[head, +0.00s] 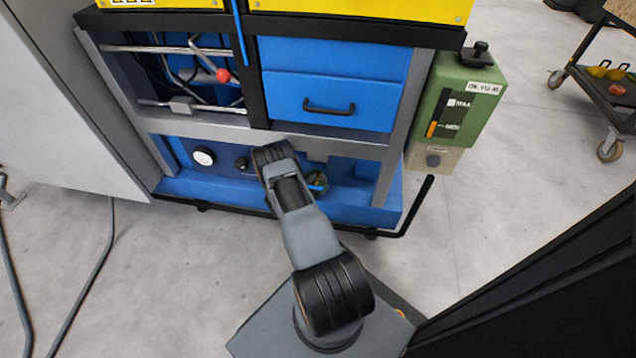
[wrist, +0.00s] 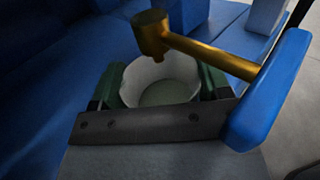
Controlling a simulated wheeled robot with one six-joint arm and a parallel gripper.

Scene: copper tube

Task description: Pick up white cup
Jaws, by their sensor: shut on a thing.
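The white cup (wrist: 143,77) is in the wrist view, seen from above into its open top. My gripper (wrist: 161,84) has its two green fingers on either side of the cup and is shut on it. The cup looks roughly upright. A copper-coloured tube (wrist: 210,57) crosses just above the cup's far rim and hides part of it. In the head view, my arm covers most of the spot; only a small bit of my gripper (head: 317,181) shows in the lower blue bay, and the cup cannot be made out there.
A blue surface (wrist: 60,60) surrounds the cup, with a blue upright part (wrist: 270,90) close at right. In the head view, the blue machine has a grey frame crossbar (head: 345,143) above the bay and a green box (head: 458,105) at right. A cart (head: 605,90) stands far right.

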